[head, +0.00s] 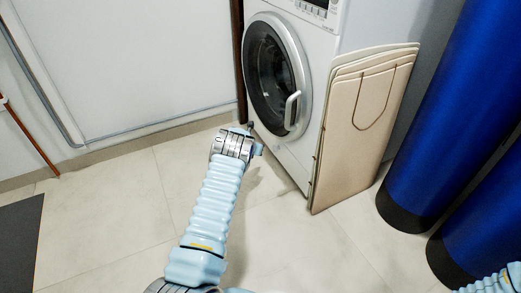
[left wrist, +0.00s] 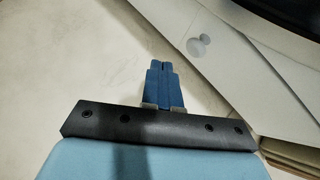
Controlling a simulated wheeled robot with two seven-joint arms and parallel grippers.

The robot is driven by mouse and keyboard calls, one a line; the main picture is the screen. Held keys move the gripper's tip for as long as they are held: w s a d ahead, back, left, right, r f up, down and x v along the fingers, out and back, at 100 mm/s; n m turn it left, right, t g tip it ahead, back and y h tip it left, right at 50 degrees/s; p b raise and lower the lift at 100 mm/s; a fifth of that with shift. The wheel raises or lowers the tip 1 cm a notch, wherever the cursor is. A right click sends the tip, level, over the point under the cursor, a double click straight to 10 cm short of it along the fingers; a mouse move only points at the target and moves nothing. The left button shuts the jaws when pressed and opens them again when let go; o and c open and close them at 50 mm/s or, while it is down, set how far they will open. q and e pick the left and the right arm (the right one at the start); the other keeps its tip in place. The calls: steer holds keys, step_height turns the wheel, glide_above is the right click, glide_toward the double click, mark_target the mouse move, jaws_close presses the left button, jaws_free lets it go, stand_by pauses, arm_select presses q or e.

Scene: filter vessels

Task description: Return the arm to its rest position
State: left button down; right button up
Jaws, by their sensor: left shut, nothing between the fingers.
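My left arm reaches up the middle of the head view, over the floor. Its gripper (head: 247,128) is at the far end, in front of the washing machine's lower left side. In the left wrist view the two blue fingers of the left gripper (left wrist: 161,65) are together, with nothing between them. The floor and the white front of the machine show beyond them. Of my right arm only a light blue piece shows at the bottom right corner of the head view; its gripper is out of view.
A white washing machine (head: 314,45) with a round, closed door (head: 272,75) stands at the back. Beige folded boards (head: 345,150) lean against its side. Two blue cylinders (head: 440,100) stand at the right. A dark mat (head: 18,240) lies at the left. The tiled floor (head: 110,215) is clear around the arm.

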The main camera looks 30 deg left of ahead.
arm_select(q)
steer(key=s+a+r+p, duration=0.1)
steer(key=s+a+r, duration=0.2)
steer(key=s+r, duration=0.2)
steer(key=s+d+f+n+g+h, duration=0.1)
steer(key=s+d+f+n+g, duration=0.15)
steer(key=s+d+n, duration=0.65)
steer(key=s+d+f+n+g+h, duration=0.1)
steer(key=s+d+f+n, duration=0.3)
steer(key=s+d+n, duration=0.5)
steer(key=s+d+f+n+g+h, duration=0.2)
steer(key=s+d+f+n, duration=0.3)
steer(key=d+n, duration=0.65)
steer(key=s+d+r+n+g, duration=0.35)
steer(key=s+d+n, duration=0.45)
steer(key=s, duration=0.5)
step_height(320, 180, up, 15)
steer(key=s+d+h+p, duration=0.1)
steer(key=p, duration=1.4)
steer(key=shift+d+r+m, duration=0.2)
steer(key=shift+d+m, duration=0.2)
steer(key=shift+m, duration=0.05)
